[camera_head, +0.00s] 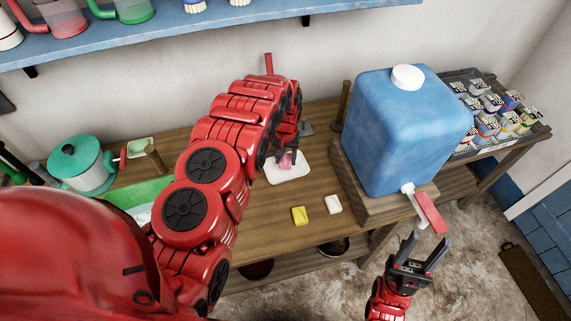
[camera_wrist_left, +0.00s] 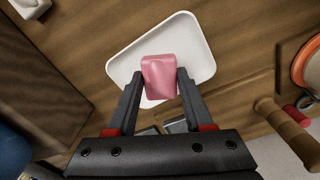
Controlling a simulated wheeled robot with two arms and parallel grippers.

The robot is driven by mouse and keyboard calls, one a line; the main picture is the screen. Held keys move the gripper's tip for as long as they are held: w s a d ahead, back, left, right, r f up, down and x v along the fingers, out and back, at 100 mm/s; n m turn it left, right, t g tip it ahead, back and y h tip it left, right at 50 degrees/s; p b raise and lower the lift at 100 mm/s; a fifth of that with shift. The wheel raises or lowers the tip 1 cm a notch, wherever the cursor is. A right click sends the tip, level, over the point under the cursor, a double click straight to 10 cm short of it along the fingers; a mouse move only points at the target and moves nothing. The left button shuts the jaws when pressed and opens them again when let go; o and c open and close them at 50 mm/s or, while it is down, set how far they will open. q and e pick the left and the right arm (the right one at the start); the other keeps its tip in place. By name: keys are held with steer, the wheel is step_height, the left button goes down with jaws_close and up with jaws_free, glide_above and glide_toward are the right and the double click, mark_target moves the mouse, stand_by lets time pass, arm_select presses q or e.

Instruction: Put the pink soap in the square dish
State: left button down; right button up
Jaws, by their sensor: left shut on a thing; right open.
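The pink soap (camera_wrist_left: 159,77) is between the fingertips of my left gripper (camera_wrist_left: 158,88), which is shut on it. In the head view the pink soap (camera_head: 287,160) shows over a white dish (camera_head: 290,173), with the left gripper (camera_head: 285,153) above it. In the left wrist view the white dish (camera_wrist_left: 196,40) has rounded corners and lies behind the soap. I cannot tell whether the soap touches the dish. My right gripper (camera_head: 426,247) is open and empty, in front of the table near the red tap handle.
A yellow soap (camera_head: 300,215) and a white soap (camera_head: 333,204) lie on the wooden table. A big blue water container (camera_head: 405,130) stands on a wooden block at right. A teal-lidded pot (camera_head: 80,163) and a green basin (camera_head: 140,196) are at left.

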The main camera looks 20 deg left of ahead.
mark_target(286, 164)
arm_select(q)
steer(key=shift+w, duration=0.1)
steer(key=shift+w+a+f+p, duration=0.1)
steer(key=shift+w+f+p, duration=0.1)
steer(key=shift+p, duration=0.1)
steer(key=shift+f+p, duration=0.55)
steer(key=shift+f, duration=0.9)
steer(key=shift+s+f, duration=0.1)
steer(key=shift+f, duration=0.1)
steer(key=shift+f, duration=0.2)
steer(key=shift+c, duration=1.5)
jaws_free()
steer(key=shift+r, duration=0.1)
